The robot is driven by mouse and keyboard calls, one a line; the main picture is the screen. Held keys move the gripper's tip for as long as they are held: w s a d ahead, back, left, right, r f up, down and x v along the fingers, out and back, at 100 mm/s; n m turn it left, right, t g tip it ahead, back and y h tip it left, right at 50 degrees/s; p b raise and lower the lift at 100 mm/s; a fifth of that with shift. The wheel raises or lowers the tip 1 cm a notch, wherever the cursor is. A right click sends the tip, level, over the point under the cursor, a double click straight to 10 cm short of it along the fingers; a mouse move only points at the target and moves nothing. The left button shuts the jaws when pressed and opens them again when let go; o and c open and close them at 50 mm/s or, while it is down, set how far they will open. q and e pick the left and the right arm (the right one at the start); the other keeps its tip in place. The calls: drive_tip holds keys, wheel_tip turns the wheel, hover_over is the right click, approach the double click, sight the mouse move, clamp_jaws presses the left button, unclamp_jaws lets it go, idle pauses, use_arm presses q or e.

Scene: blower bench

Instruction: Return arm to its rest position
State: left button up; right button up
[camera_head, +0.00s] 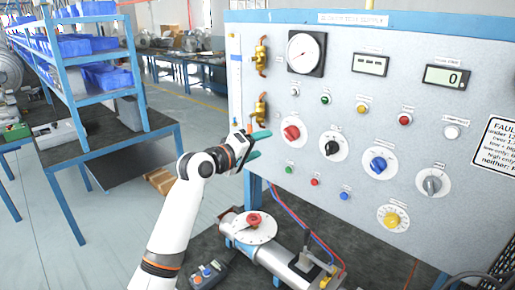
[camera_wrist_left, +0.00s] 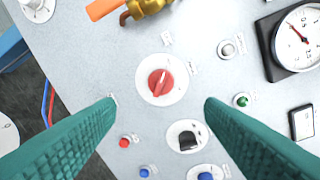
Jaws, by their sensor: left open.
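My left arm reaches in from the bottom of the head view. Its gripper (camera_head: 262,144) has green fingers and is held in front of the left part of the control panel (camera_head: 330,100). In the left wrist view the two green fingers (camera_wrist_left: 160,118) are wide apart with nothing between them. A red knob (camera_wrist_left: 161,83) on a white dial shows beyond the fingertips, apart from them. The same red knob shows in the head view (camera_head: 291,132), just right of the gripper. My right gripper is in neither view.
The panel carries a black knob (camera_head: 333,142), a blue knob (camera_head: 378,164), a gauge (camera_head: 305,53) and brass valves (camera_head: 261,57). Below it stand a blower unit with a red-topped disc (camera_head: 254,220) and a button box (camera_head: 206,273). A blue shelf (camera_head: 92,75) is at left.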

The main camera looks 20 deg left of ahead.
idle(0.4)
use_arm(q)
drive_tip(key=s+d+f+m+g+y, duration=0.1)
drive_tip(key=s+d+f+m+g, duration=0.2)
drive_tip(key=s+f, duration=0.65)
drive_tip(key=s+d+f+m+g+y, duration=0.1)
drive_tip(key=s+d+f+m+g, duration=0.35)
drive_tip(key=f, duration=0.85)
drive_tip(key=s+f+m+g+y, duration=0.2)
drive_tip(key=s+f, duration=0.3)
drive_tip(key=s, duration=0.9)
drive_tip(key=s+f+m+g+y, duration=0.25)
drive_tip(key=s+f, duration=0.25)
drive_tip(key=s, duration=0.9)
wheel_tip(320, 180, down, 30)
drive_tip(key=g+b, duration=0.2)
drive_tip(key=b, duration=0.2)
drive_tip(key=s+a+f+b, duration=0.1)
drive_tip(key=s+a+f, duration=0.1)
drive_tip(key=s+f, duration=0.6)
drive_tip(key=s+a+f+b, duration=0.1)
drive_tip(key=s+f+b, duration=0.1)
drive_tip(key=s+f, duration=0.7)
wheel_tip(320, 180, down, 2)
drive_tip(key=shift+a+n+g+h, duration=0.3)
drive_tip(key=shift+a+g+h, duration=0.05)
drive_tip(key=shift+a+g, duration=0.05)
